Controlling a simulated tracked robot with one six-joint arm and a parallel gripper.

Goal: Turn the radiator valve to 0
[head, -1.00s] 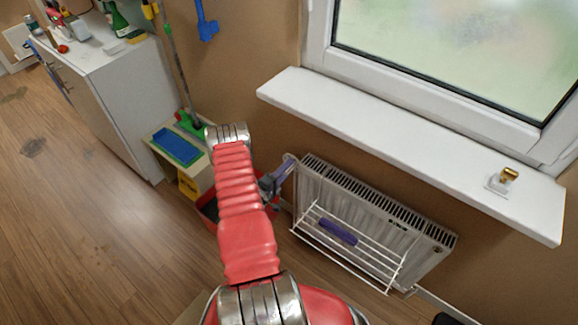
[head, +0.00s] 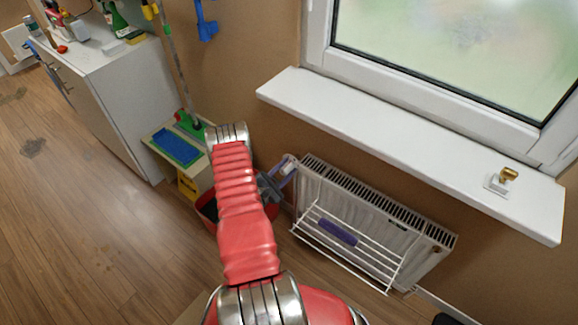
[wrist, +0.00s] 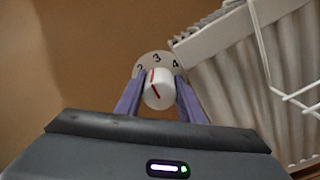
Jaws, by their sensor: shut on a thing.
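The 0 mark is not visible. My gripper (wrist: 159,82) has its purple fingers on both sides of the knob and is shut on it. In the head view my gripper (head: 284,170) is at the upper left end of the white radiator (head: 425,258); the knob is small and mostly hidden there.
A wire rack with a purple item (head: 338,232) hangs on the radiator's front. The white windowsill (head: 400,145) juts out above. A red bucket (head: 205,208) and a low shelf with a blue tray (head: 177,147) stand left of the gripper.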

